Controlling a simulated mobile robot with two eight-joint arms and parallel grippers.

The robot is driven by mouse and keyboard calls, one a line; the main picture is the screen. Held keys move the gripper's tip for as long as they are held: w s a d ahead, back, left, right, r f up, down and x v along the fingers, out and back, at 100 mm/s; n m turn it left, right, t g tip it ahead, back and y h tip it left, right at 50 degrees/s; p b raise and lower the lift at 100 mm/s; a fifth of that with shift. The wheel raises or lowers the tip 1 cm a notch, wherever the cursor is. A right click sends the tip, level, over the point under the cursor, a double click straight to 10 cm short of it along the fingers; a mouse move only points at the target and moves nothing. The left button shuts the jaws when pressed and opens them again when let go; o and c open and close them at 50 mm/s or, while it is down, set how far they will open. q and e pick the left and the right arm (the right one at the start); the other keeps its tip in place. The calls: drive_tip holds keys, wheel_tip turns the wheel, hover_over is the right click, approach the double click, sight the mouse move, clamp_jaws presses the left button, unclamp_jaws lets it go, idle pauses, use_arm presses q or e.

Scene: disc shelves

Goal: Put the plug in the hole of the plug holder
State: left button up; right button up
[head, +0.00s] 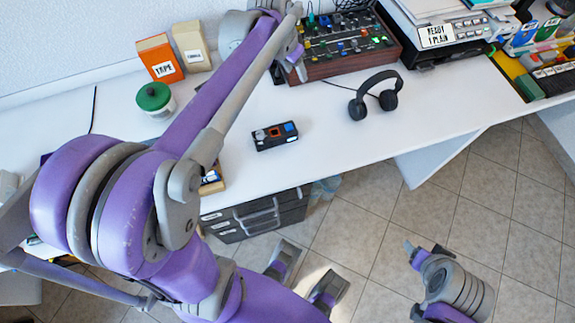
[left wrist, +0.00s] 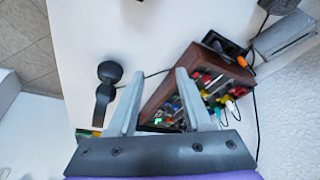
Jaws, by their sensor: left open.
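My left gripper (head: 290,68) is at the left end of the wood-sided control panel (head: 350,44), partly hidden by its own arm. In the left wrist view its two fingers stand apart with nothing between them (left wrist: 159,74). The panel's wooden side (left wrist: 168,92) lies behind the right finger. Several small coloured plugs or knobs (left wrist: 228,104) stand on the panel. I cannot tell which one is the task's plug. A dark piece with an orange end (left wrist: 232,50) lies at the panel's far corner; I cannot tell if it is the plug holder. My right gripper (head: 427,251) is low over the floor, its jaws unclear.
Black headphones (head: 374,95) and a small black device (head: 276,136) lie on the white desk (head: 330,120). A green-lidded jar (head: 155,100) and an orange box (head: 159,58) stand at left. A printer-like machine (head: 448,35) stands right of the panel. The desk's middle is mostly clear.

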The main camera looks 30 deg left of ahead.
use_arm(q)
drive_tip(key=s+d+f, duration=0.2)
drive_tip(key=s+d, duration=0.2)
drive_tip(key=s, duration=0.3)
drive_tip(key=s+d+f+n, duration=0.1)
drive_tip(key=s+d+f, duration=0.2)
drive_tip(key=s, duration=0.4)
drive_tip(key=s+d+f+t, duration=0.1)
drive_tip(key=s+d+f, duration=0.2)
drive_tip(key=s+d, duration=0.2)
drive_tip(key=s, duration=0.2)
drive_tip(key=shift+s+f+n, duration=0.2)
drive_tip(key=shift+s+n, duration=0.1)
drive_tip(key=shift+s, duration=0.05)
